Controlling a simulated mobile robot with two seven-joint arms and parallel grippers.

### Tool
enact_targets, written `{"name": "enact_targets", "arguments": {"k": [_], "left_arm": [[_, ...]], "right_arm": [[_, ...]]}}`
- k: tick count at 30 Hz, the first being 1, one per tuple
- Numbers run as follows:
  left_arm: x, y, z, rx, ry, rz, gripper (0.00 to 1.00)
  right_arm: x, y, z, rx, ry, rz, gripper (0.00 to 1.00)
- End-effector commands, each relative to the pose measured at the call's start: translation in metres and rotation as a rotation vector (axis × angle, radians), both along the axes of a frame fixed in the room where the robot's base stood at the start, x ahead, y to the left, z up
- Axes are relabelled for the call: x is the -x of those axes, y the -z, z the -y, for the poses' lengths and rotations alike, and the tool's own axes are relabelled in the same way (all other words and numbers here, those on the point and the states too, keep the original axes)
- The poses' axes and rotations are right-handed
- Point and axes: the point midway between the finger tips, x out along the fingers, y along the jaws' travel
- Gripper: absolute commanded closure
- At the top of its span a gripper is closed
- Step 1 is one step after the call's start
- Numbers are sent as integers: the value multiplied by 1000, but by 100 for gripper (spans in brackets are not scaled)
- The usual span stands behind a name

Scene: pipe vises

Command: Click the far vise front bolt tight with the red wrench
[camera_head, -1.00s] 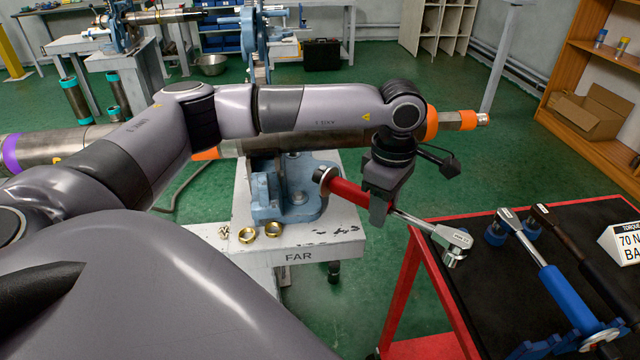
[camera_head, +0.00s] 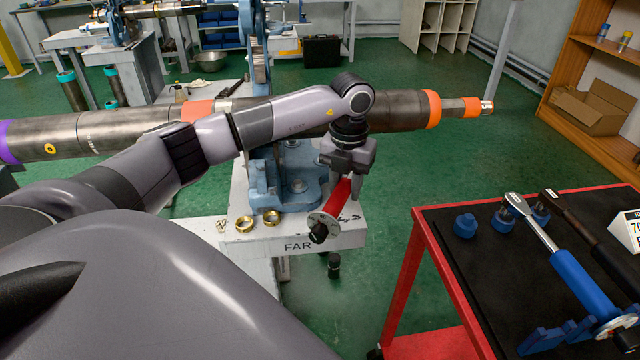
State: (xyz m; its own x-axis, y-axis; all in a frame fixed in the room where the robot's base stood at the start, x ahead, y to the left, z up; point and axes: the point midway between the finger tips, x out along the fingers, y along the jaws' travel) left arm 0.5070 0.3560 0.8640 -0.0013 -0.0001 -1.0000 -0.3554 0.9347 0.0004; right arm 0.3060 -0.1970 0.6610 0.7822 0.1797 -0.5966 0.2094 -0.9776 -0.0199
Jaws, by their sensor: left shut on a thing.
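The far vise (camera_head: 265,190) is blue and stands on the light pedestal marked FAR (camera_head: 340,238). A round bolt (camera_head: 297,186) shows on its base. My left gripper (camera_head: 345,189) is at the right of the vise, above the pedestal's front right part, shut on the red wrench (camera_head: 336,198). The wrench's red handle slants down toward me, with its round dial end in front of the pedestal edge. The wrench's ratchet head is hidden behind the gripper, so I cannot tell whether it touches a bolt. My right gripper is not in view.
A large pipe (camera_head: 400,112) with orange bands runs across behind my left arm. A red-edged cart (camera_head: 425,228) at the right holds a blue wrench (camera_head: 578,283) and sockets (camera_head: 465,224). Green floor separates cart and pedestal.

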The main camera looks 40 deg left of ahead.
Motion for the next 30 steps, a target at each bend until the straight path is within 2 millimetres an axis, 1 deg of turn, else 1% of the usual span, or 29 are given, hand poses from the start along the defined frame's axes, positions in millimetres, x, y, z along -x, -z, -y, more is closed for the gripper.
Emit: {"name": "enact_targets", "arguments": {"k": [1,3,9,12,15,21,30], "left_arm": [[1,6,-7,1,-91,0,100],[2,12,-16,1,-220,0,100],[8,26,-39,0,-555,-1,100],[10,31,-48,-1,-683,1,100],[12,34,-54,0,-770,1,100],[13,36,-58,0,-841,2,100],[13,35,-58,0,-842,3,100]], "right_arm": [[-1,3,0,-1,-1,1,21],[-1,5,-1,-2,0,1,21],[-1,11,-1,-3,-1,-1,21],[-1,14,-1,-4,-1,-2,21],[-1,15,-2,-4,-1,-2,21],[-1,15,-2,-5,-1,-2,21],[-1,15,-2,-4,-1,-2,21]]}}
